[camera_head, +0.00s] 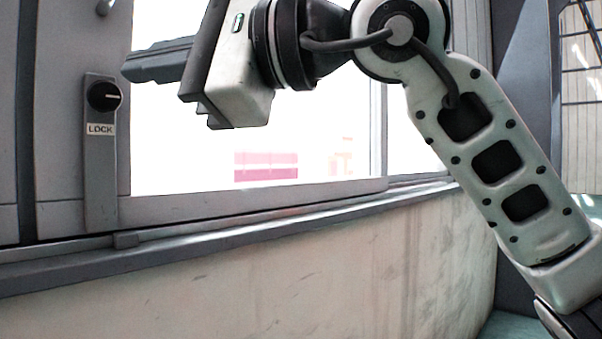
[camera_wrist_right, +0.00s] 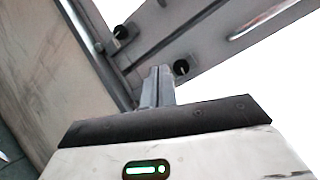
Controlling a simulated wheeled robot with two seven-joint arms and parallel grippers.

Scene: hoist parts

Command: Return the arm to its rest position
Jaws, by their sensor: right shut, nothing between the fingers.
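My right arm comes in from the right in the head view and reaches up across the window. My right gripper (camera_head: 158,60) points left, with its dark fingers closed together and nothing between them. It hangs in front of the window, to the right of the lock panel and apart from it in the picture. In the right wrist view the closed fingers (camera_wrist_right: 157,86) point up toward the window frame. My left gripper shows in neither view.
A grey lock panel (camera_head: 100,170) with a black knob (camera_head: 104,96) is on the frame at left. The window sill (camera_head: 250,225) runs below the bright window, above a pale, scuffed wall (camera_head: 270,280).

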